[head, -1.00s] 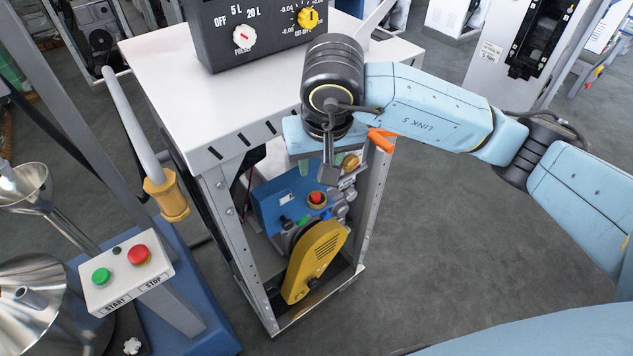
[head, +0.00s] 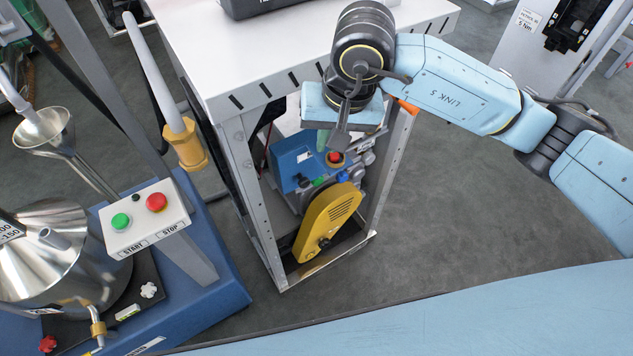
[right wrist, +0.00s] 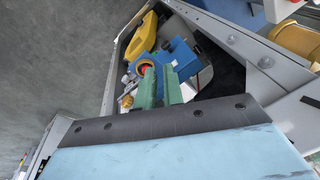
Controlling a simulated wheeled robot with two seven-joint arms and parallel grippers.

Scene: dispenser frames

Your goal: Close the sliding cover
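I cannot make out a sliding cover with certainty. The white-topped cabinet (head: 270,60) has an open front, with a blue machine (head: 291,163) and its yellow guard (head: 325,222) showing inside. My right gripper (head: 328,140) is at the upper part of this opening, below the table top. In the right wrist view its two green fingers (right wrist: 160,88) stand apart with nothing seen between them. They point toward the blue machine (right wrist: 181,58), whose red button (right wrist: 146,68) shows beyond them. A small orange part (head: 408,106) shows behind my right arm. My left gripper is out of view.
At left, a blue base (head: 215,295) carries a steel hopper (head: 50,245) and a control box (head: 143,218) with green and red buttons. A lever with a yellow end (head: 187,148) hangs near the cabinet's left side. The floor right of the cabinet is clear.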

